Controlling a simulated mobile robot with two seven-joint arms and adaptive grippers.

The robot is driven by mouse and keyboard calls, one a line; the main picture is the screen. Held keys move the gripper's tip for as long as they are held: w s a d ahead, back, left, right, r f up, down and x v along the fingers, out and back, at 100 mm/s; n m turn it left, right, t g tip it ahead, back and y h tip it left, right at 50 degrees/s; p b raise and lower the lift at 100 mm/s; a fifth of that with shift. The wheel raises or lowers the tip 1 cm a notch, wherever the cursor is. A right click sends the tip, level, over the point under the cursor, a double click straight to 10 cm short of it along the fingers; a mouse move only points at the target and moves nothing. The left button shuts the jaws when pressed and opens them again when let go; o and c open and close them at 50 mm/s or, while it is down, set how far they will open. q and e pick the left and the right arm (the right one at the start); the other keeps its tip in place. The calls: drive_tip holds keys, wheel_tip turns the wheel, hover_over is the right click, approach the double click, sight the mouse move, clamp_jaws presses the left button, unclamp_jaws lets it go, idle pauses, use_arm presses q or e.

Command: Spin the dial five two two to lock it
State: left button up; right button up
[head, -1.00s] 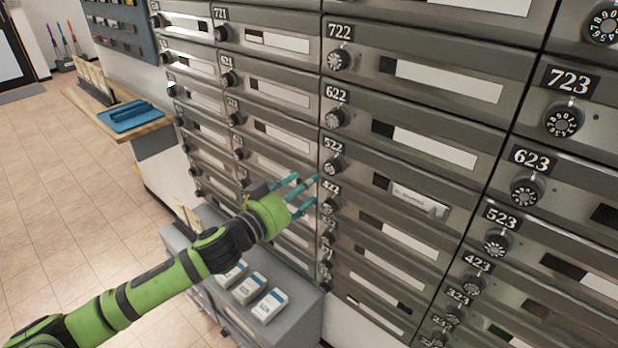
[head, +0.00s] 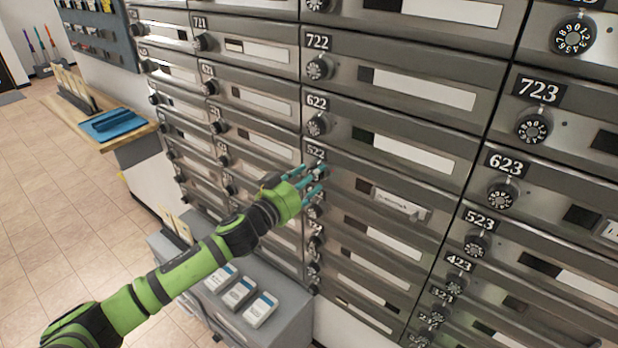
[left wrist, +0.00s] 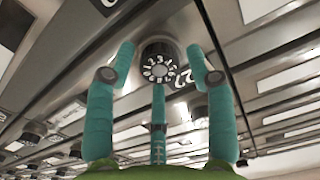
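The label 522 (head: 315,153) is on a grey metal mailbox door in the head view, right above my left fingers. My left gripper (head: 316,178) has its teal fingers spread and reaches the area of that door's dial, mostly covering it. In the left wrist view a round black dial with white numbers (left wrist: 158,70) sits between the spread fingers (left wrist: 160,54), two at its sides and one below. The gripper is open; I cannot tell whether any finger touches the dial. My right gripper is in neither view.
Other dials surround it, such as 622's dial (head: 317,124) above and 523's dial (head: 476,245) at right. A white paper (head: 400,207) sticks out of a slot right of the fingers. A grey cabinet (head: 285,318) with several cards stands below.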

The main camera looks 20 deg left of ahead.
use_arm(q)
drive_tip(key=c, duration=0.7)
drive_tip(key=shift+o, duration=0.2)
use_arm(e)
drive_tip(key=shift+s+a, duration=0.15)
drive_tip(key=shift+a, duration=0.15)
use_arm(q)
drive_tip(key=shift+f+m+p, duration=0.15)
drive_tip(key=shift+m+p, duration=2.45)
drive_tip(key=shift+m, duration=14.8)
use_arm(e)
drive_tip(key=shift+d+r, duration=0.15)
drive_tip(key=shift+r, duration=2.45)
